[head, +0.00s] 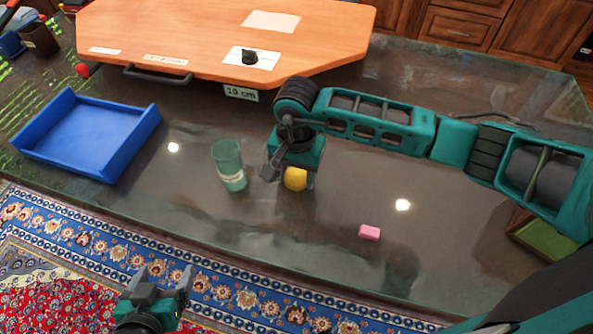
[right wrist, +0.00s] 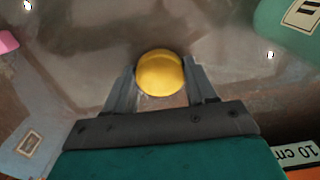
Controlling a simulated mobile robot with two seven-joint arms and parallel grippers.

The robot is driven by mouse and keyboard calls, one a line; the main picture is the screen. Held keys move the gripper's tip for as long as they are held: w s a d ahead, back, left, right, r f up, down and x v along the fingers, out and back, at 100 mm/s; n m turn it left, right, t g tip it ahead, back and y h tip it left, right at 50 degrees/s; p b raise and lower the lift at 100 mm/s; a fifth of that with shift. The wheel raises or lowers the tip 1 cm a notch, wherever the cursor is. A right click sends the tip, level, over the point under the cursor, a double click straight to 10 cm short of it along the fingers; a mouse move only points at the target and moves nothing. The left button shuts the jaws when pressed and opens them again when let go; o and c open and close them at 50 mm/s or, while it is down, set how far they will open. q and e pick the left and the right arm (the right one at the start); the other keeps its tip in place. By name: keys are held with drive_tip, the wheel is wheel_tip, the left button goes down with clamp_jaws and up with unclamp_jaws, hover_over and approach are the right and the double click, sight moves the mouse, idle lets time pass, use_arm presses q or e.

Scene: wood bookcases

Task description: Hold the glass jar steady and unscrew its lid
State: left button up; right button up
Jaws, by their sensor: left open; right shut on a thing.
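A round yellow lid (head: 295,179) shows under my right gripper (head: 290,177) in the head view. In the right wrist view the yellow lid (right wrist: 160,73) sits between the two fingers of my right gripper (right wrist: 161,75), which are shut on its sides. A faint clear glint shows just below the lid there; the glass jar's body is mostly hidden or too clear to make out. My left gripper (head: 160,276) is open and empty, at the lower left over the rug, well apart from the lid.
A greenish see-through tumbler (head: 229,165) with a pale label stands just left of my right gripper. A blue tray (head: 75,150) lies at the left, a pink block (head: 369,232) to the right. A raised wooden board (head: 200,40) fills the back.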

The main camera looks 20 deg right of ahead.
sight(297, 177)
drive_tip(key=o, duration=1.2)
drive_tip(key=shift+c, duration=0.2)
wheel_tip(297, 177, up, 12)
drive_tip(key=shift+p, duration=0.4)
drive_tip(key=shift+s, duration=0.1)
